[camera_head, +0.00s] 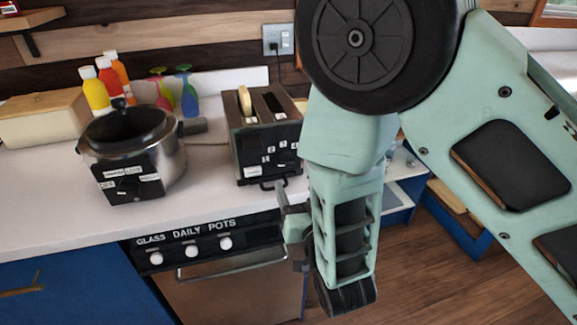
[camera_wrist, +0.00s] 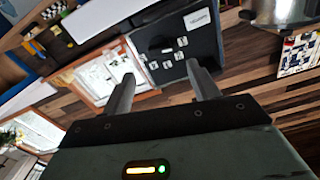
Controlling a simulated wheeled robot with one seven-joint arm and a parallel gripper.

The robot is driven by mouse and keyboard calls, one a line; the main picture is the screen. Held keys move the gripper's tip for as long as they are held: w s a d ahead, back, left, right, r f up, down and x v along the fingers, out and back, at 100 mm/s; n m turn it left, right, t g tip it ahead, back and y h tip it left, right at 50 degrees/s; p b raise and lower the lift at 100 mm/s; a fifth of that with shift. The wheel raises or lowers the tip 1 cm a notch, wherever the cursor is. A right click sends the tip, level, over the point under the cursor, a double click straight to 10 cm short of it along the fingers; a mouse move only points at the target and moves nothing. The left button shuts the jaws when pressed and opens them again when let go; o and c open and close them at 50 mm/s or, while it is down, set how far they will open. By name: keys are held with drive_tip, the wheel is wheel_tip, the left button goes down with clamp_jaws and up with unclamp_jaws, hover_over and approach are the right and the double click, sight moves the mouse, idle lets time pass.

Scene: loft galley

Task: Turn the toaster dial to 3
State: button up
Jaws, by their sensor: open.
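The toaster (camera_head: 240,140) stands on the white counter. A bread slice (camera_head: 245,101) pokes up from one of its two slots. Its black front panel (camera_head: 268,150) carries several small white labels; the dial and its setting are too small to read. In the wrist view a black panel (camera_wrist: 180,67) with white labels, apparently the toaster's front, lies past the fingertips. My gripper (camera_head: 291,238) is in front of the counter edge, below and right of the toaster. In the wrist view its two fingers (camera_wrist: 162,83) are apart with nothing between them, and I see no contact with the panel.
A slow cooker (camera_head: 165,165) with a labelled black panel stands left of the toaster. Several bottles (camera_head: 97,92) and a beige box (camera_head: 40,118) are behind it. An oven (camera_head: 235,285) with knobs and a handle is below the counter. A wall outlet (camera_head: 278,40) is behind.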

sight(287, 165)
drive_tip(key=p+x, duration=0.1)
drive_tip(key=x, duration=0.7)
drive_tip(key=shift+f+p, duration=0.1)
drive_tip(key=shift+p, duration=0.25)
drive_tip(key=shift+s, duration=0.1)
drive_tip(key=c, duration=1)
